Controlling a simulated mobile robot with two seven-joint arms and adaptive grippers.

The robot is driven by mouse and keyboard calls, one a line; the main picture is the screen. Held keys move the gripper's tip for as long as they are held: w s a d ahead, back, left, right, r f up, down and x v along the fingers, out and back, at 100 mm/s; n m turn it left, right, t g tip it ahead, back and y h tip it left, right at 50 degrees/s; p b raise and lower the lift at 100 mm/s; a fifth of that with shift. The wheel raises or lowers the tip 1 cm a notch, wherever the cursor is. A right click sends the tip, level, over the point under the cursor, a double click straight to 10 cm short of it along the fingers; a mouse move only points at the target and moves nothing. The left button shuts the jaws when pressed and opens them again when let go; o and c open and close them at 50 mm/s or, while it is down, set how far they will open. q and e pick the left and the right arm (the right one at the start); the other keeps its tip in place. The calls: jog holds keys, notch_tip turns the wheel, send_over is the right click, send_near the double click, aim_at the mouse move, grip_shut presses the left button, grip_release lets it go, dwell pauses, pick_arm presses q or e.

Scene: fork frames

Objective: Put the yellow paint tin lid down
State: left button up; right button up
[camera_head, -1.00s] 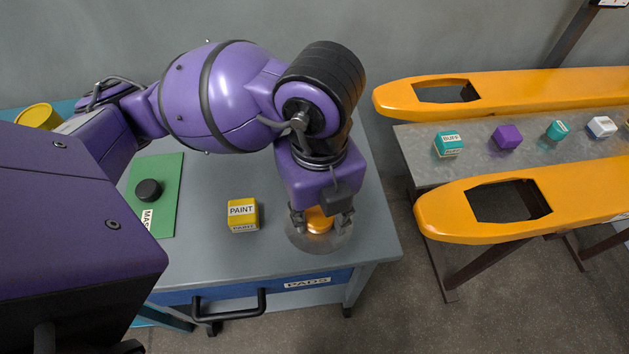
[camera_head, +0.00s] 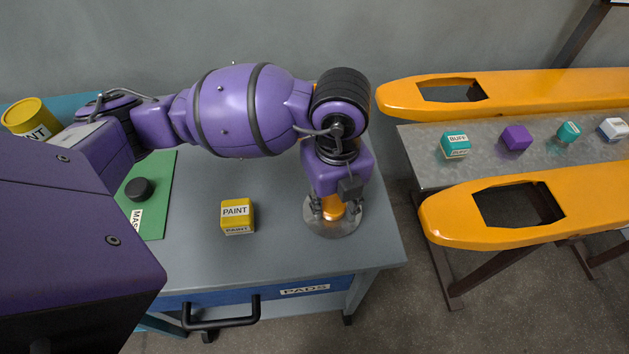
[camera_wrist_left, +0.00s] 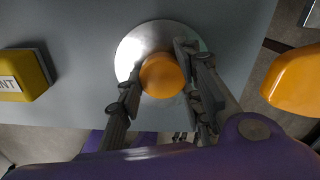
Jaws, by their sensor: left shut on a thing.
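The lid is a thin grey metal disc (camera_head: 322,228) with an orange knob (camera_head: 333,207). It is near the right end of the grey worktop (camera_head: 275,240). My left gripper (camera_head: 337,206) points down from above and is shut on the knob. In the left wrist view the knob (camera_wrist_left: 162,76) sits between the two fingers, with the shiny disc (camera_wrist_left: 150,35) around it. The disc looks level and very close to the worktop; I cannot tell whether it touches. A yellow tin (camera_head: 32,118) with a partly hidden label stands at the far left. My right gripper is not in view.
A yellow block labelled PAINT (camera_head: 237,215) sits left of the lid. A green mat (camera_head: 158,205) with a black knob-like piece (camera_head: 139,188) lies further left. Right of the worktop's edge is a gap, then an orange-railed bench (camera_head: 490,218) with small blocks. Worktop around the lid is clear.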

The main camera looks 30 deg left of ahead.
aim_at(332, 204)
pick_arm(q)
jog(key=shift+w+r, duration=0.1)
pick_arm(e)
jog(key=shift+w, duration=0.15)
pick_arm(q)
jog(key=shift+f, duration=0.2)
jog(key=o, duration=1.2)
jog(key=shift+c, duration=0.2)
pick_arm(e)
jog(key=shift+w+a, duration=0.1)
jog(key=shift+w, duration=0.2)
pick_arm(q)
jog(key=shift+r, duration=0.55)
notch_tip(332, 204, up, 11)
jog(key=p, duration=0.1)
jog(key=shift+r, duration=0.2)
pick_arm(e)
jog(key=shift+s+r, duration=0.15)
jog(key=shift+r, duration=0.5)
